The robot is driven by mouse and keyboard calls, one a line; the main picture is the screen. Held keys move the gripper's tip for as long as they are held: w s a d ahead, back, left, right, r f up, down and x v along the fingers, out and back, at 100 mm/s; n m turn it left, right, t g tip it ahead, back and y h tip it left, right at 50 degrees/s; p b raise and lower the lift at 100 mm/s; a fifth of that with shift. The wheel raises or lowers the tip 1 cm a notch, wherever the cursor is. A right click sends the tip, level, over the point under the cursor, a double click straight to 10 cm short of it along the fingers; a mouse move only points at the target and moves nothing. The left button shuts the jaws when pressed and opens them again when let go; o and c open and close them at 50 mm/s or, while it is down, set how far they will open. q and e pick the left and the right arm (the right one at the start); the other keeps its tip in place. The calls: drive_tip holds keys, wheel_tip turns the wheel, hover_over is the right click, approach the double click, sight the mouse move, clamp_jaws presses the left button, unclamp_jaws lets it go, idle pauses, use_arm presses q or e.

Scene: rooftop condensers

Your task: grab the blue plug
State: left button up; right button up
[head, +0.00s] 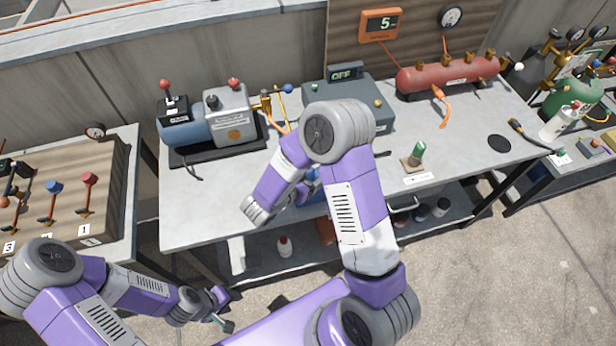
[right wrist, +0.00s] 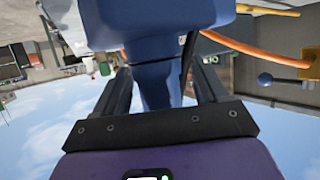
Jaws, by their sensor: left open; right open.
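The blue plug (right wrist: 155,60) fills the upper middle of the right wrist view, large and close. Its narrower part stands between the two fingers of my right gripper (right wrist: 160,88), which are open, one on each side of it. I cannot tell whether either finger touches it. In the head view only small bits of blue (head: 313,176) show beside my right arm, which hides most of that spot and the right fingertips. My left gripper (head: 225,310) is open and empty, low in front of the bench.
The grey bench (head: 210,215) carries a pump unit (head: 230,118), a box marked OFF (head: 385,110), a red tank (head: 450,76) and a small green-topped item (head: 417,153). A lever board (head: 60,200) stands left. An orange hose (right wrist: 245,48) runs close to the plug.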

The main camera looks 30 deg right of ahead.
drive_tip(key=shift+w+d, duration=0.1)
drive_tip(key=shift+d, duration=0.25)
drive_tip(key=shift+c, duration=0.4)
drive_tip(key=c, duration=1)
